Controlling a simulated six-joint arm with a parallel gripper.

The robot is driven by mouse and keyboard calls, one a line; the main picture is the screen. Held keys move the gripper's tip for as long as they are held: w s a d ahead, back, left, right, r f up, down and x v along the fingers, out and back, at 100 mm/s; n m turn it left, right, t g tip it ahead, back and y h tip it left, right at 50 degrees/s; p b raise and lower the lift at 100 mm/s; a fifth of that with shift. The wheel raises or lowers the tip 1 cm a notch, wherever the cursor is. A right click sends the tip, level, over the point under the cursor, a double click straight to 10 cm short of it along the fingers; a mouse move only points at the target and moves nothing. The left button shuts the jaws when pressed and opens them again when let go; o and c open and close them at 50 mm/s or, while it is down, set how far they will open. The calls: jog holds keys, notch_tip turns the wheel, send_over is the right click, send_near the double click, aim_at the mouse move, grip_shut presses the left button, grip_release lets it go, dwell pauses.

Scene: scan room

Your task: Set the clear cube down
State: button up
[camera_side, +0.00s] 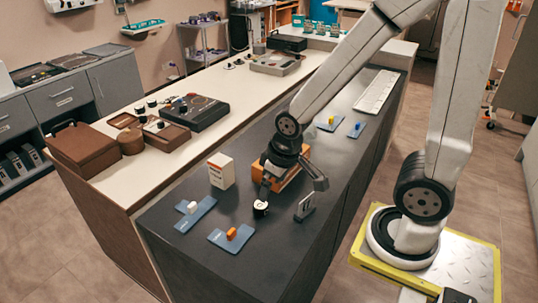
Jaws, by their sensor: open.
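My gripper (284,200) is low over the dark counter (262,265), its jaws spread apart. Nothing shows between the fingertips. I cannot make out a clear cube for certain. A small whitish block (192,207) rests on a blue mat (184,224) to the left of my gripper, but I cannot tell if it is clear. A small black-and-white object (260,210) stands by the left finger; I cannot tell whether they touch.
An orange block (231,233) sits on another blue mat (217,237). A white box (221,171) and a partly hidden orange thing (290,178) stand behind. Yellow (331,119) and blue (357,126) blocks sit on mats farther back. The front counter is bare.

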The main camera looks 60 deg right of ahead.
jog(key=shift+w, duration=0.15)
jog(key=w+d+m+t, duration=0.1)
jog(key=w+d+m, duration=0.2)
jog(key=w+d, duration=0.85)
jog(key=w+d+f+m+h, duration=0.1)
jog(key=w+d+f, duration=0.1)
jog(key=d, duration=0.6)
jog(key=w+d+f+m+h, duration=0.1)
jog(key=w+d+f, duration=0.1)
jog(key=d, duration=0.7)
jog(key=w+d+f+m+t+h, duration=0.1)
jog(key=d+f, duration=0.1)
jog(key=d, duration=0.6)
jog(key=shift+w+d+f+m, duration=0.25)
jog(key=shift+w+f+m, duration=0.1)
jog(key=shift+w+m, duration=0.05)
jog(key=m+h, duration=0.2)
send_over(310, 127)
jog(key=s+a, duration=0.1)
notch_tip(310, 127, down, 5)
jog(key=shift+x, duration=1.1)
jog(key=shift+w+f, duration=0.1)
jog(key=shift+x, duration=2.5)
